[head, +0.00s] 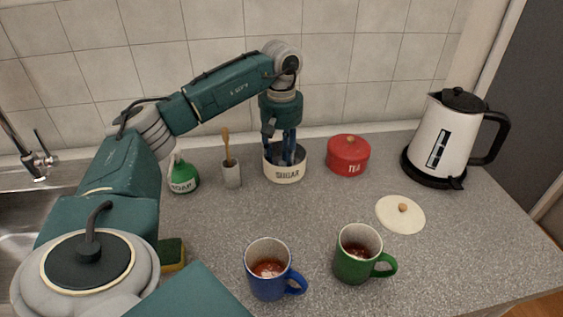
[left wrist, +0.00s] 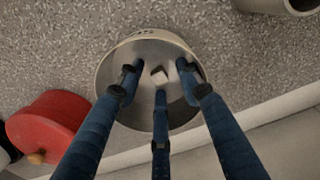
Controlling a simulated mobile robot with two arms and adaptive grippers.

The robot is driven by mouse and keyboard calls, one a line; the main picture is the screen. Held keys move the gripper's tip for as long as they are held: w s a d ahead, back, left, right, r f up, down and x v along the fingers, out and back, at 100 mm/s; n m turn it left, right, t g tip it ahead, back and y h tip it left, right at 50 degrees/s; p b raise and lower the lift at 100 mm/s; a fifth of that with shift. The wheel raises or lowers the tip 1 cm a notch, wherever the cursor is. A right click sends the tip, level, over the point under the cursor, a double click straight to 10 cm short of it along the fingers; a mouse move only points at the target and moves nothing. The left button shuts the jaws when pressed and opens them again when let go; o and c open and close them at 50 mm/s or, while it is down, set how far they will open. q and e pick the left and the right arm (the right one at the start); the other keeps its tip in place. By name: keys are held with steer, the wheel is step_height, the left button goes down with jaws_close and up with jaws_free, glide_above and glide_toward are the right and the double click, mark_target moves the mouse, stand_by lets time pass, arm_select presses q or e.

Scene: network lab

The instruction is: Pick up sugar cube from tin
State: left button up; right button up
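The cream sugar tin (head: 285,173) stands uncovered on the counter near the back wall. My left gripper (head: 284,158) points straight down into it, fingertips below the rim. In the left wrist view the tin (left wrist: 105,72) is seen from above. One white sugar cube (left wrist: 158,75) shows inside, between the three blue fingers. The fingers are spread with gaps around the cube, so the gripper is open and holds nothing. The tin's front wall hides the cube in the head view. My right gripper is not in view.
The red tea tin (head: 347,155) stands just right of the sugar tin. A utensil pot (head: 232,175) and green soap bottle (head: 184,176) stand left. A cream lid (head: 400,215), blue mug (head: 267,279) and green mug (head: 357,262) are nearer. A kettle (head: 445,140) stands right.

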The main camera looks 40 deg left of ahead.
arm_select(q)
steer(key=c, duration=0.7)
